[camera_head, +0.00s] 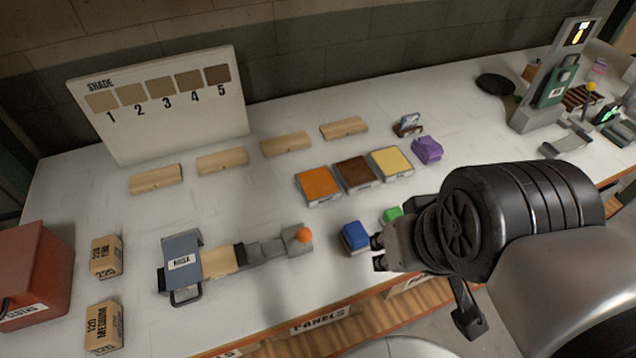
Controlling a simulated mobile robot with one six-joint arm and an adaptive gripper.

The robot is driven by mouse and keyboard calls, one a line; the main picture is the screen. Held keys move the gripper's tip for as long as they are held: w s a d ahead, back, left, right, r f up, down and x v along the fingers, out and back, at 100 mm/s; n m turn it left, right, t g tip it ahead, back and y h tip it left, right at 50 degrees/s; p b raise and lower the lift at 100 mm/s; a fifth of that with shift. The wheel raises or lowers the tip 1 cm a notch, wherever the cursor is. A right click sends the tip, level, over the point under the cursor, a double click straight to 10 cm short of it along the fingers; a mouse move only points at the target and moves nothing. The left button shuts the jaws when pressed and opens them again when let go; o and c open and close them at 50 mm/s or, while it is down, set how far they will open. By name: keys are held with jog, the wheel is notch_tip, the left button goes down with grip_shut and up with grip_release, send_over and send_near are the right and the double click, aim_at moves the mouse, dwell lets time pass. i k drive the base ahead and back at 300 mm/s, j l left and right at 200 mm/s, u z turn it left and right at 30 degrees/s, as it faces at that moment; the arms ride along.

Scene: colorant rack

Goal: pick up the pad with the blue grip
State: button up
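The pad with the blue grip (355,236) sits on the white bench near its front edge. Its top is a blue block with a pale layer beneath. My gripper (378,251) is just to its right, coming in from the right side of the view. Its two fingertips show apart, with a gap between them and nothing seen in it. The fingertips are close to the blue block; I cannot tell whether they touch it. A pad with a green grip (391,214) is partly hidden behind my gripper.
A grey-blue device with an orange knob (304,235) lies to the left. Orange, brown and yellow trays (358,174) and a purple block (427,150) are behind. Wooden blocks (222,160) line the back below the shade board (160,105). The bench's front edge is close.

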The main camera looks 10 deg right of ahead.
aim_at(355, 237)
jog(key=i+l, duration=0.1)
jog(key=l, duration=0.3)
jog(key=i+l, duration=0.1)
jog(key=l, duration=0.25)
jog(key=l+u, duration=0.1)
jog(key=u, duration=0.7)
jog(key=l+u, duration=0.15)
jog(key=u, duration=0.7)
